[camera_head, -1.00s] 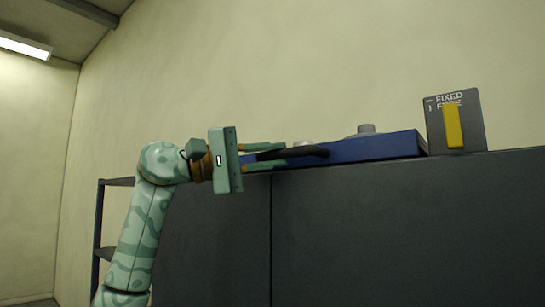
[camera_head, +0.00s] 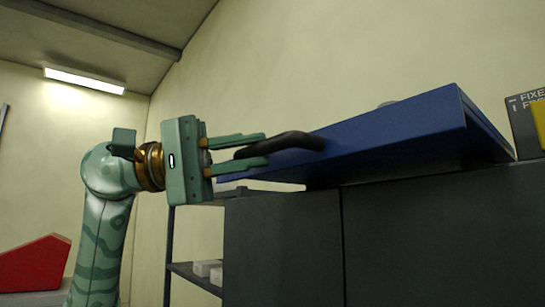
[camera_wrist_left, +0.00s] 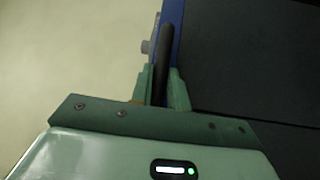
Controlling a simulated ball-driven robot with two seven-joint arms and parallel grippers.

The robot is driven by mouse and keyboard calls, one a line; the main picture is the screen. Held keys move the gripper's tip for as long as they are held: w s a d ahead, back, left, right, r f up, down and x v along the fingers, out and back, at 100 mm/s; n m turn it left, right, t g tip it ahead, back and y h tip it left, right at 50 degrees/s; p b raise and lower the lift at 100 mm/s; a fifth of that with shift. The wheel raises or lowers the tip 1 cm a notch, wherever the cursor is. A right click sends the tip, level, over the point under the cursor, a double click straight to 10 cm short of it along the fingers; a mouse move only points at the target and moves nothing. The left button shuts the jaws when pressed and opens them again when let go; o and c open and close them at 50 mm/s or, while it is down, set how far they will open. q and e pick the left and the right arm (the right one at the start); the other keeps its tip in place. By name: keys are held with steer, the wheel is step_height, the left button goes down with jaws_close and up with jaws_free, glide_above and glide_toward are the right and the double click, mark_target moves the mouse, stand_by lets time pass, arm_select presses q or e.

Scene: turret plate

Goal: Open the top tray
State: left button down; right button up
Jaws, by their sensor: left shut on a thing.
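The blue top tray (camera_head: 400,132) shows as a wide flat slab above the dark cabinet in the head view, its near part standing out past the cabinet's front. A black curved handle (camera_head: 303,141) is fixed to its left end. My left gripper (camera_head: 266,149) is shut on this handle, one finger above and one below. In the left wrist view the handle (camera_wrist_left: 164,48) runs between the fingers (camera_wrist_left: 161,74), with a thin strip of the blue tray (camera_wrist_left: 179,22) beside it. The tray's top is mostly hidden from below. My right gripper is not in view.
The dark grey cabinet (camera_head: 440,235) fills the lower right. A grey block with a yellow bar (camera_head: 539,122) and the word "FIXED" stands at the right edge. A shelf rack (camera_head: 190,273) with pale blocks and a red object (camera_head: 35,265) are behind at left.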

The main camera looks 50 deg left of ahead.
arm_select(q)
steer(key=shift+s+f, duration=0.1)
steer(key=shift+s, duration=0.55)
steer(key=c, duration=1.6)
jaws_free()
steer(key=b+v, duration=0.3)
steer(key=v, duration=1.3)
steer(key=shift+s+a, duration=0.1)
steer(key=shift+a, duration=0.15)
